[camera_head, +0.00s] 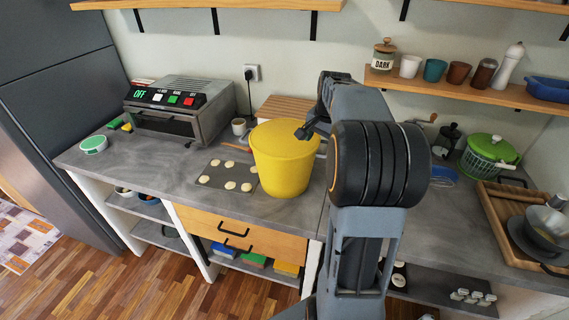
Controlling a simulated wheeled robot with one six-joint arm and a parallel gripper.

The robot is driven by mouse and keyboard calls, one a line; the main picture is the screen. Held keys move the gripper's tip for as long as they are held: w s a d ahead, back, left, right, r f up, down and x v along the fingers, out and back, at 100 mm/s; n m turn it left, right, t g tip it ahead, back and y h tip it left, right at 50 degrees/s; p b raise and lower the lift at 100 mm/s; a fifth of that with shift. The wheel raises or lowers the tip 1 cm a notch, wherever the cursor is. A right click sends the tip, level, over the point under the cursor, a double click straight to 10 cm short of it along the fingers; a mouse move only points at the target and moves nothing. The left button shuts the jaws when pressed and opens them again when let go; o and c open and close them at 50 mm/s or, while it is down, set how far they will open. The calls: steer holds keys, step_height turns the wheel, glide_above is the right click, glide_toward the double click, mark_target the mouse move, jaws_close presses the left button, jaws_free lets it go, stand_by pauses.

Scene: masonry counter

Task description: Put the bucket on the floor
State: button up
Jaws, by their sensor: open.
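A yellow bucket (282,165) stands upright on the grey counter (120,168), left of my arm and near the counter's front edge. Its top looks closed or filled with yellow. My gripper (303,132) is open at the bucket's upper right rim. Part of it is hidden behind my arm, and I cannot tell whether it touches the bucket. The wooden floor (100,285) lies below, in front of the counter.
A dark mat (213,185) with pale dough rounds lies left of the bucket. A toaster oven (180,108) stands behind it. A green salad spinner (488,157) and wooden tray (492,207) are at right. The floor at lower left is clear.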

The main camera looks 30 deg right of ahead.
mark_target(317, 155)
steer(key=shift+w+f+p, duration=0.2)
steer(key=shift+f+p, duration=0.05)
steer(key=shift+f, duration=0.9)
steer(key=shift+w+f+p, duration=0.2)
steer(key=shift+f+p, duration=0.05)
steer(key=shift+f, duration=0.9)
steer(key=shift+w+f+p, duration=0.2)
steer(key=shift+f+p, duration=0.05)
steer(key=shift+f, duration=0.9)
steer(key=c, duration=1.2)
steer(key=shift+r, duration=0.1)
jaws_close()
steer(key=shift+r, duration=0.1)
